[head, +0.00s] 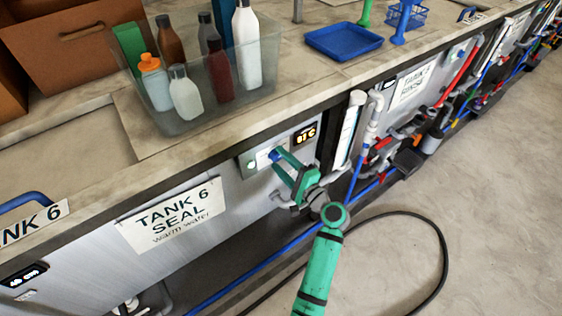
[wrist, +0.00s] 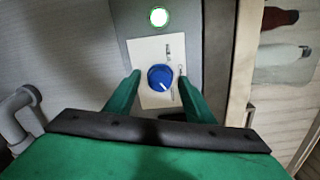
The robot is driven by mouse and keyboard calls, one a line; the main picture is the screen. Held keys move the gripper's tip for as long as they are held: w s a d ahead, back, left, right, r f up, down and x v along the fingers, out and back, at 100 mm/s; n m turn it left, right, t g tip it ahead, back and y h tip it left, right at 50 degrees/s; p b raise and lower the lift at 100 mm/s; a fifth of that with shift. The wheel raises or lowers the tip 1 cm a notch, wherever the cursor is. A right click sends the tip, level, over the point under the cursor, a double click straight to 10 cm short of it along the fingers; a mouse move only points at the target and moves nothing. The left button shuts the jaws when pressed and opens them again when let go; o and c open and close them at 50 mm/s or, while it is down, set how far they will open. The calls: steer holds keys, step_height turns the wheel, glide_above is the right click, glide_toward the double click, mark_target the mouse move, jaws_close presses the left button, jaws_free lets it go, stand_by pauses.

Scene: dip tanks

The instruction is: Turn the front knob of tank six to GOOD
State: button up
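The blue front knob (wrist: 161,77) of tank six sits on a pale label plate (wrist: 143,52) in the wrist view, its white pointer mark toward the lower right. The plate's lettering is too small to read. My gripper (wrist: 157,88) is open, with one green finger on each side of the knob and a gap showing on both sides. In the head view my gripper (head: 277,163) reaches the tank six control panel (head: 252,163), and the knob is mostly hidden by the fingers.
A lit green lamp (wrist: 159,16) is above the knob. A small display (head: 305,135) is right of the panel. Pipes (head: 349,128) stand further right. A clear bin of bottles (head: 205,110) and a blue tray (head: 344,41) are on the counter. A black hose (head: 443,262) lies on the floor.

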steer(key=v, duration=1.1)
stand_by(0.5)
